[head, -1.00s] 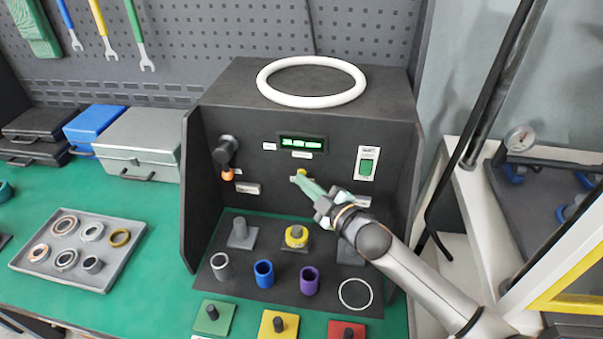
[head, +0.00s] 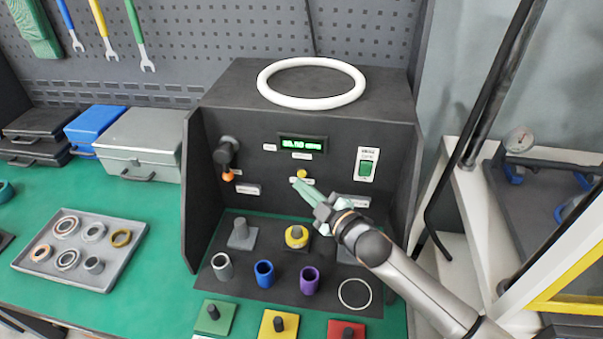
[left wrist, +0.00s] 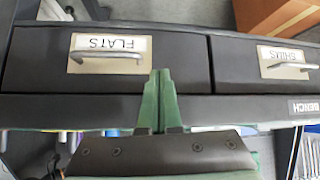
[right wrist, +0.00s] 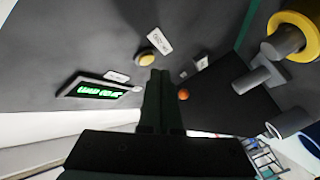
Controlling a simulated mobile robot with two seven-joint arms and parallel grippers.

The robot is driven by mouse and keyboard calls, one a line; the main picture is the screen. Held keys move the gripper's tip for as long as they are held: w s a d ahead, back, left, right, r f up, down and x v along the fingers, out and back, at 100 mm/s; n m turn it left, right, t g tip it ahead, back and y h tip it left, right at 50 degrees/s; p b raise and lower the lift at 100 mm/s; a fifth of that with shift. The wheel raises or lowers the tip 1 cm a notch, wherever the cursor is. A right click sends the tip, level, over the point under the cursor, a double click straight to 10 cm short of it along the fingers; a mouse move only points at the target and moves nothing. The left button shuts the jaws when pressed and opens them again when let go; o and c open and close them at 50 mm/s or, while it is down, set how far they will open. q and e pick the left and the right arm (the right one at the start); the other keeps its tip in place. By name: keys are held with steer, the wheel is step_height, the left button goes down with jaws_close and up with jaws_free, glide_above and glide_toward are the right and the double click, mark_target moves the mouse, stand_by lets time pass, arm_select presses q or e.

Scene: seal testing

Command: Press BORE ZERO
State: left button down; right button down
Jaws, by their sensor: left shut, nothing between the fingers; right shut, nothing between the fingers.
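The yellow button (head: 302,173) sits on the dark front panel of the test rig, below a lit green display (head: 302,143). In the right wrist view the yellow button (right wrist: 146,59) has a small white label (right wrist: 159,40) beside it, its text too blurred to read surely. My right gripper (head: 297,183) is shut and empty, its tips just below and in front of the button; they look apart from it. My left gripper (left wrist: 161,74) shows only in the left wrist view, shut and empty, in front of the bench drawers.
Below stand several sleeves and pegs, including a yellow ring (head: 297,237). A white ring (head: 312,62) lies on top of the rig. A parts tray (head: 50,269) is at left.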

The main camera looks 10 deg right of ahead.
steer(key=s, duration=0.1)
steer(key=s+a+p, duration=0.1)
steer(key=s, duration=0.1)
steer(key=s+a, duration=0.1)
steer(key=shift+s+p, duration=0.35)
stand_by(0.8)
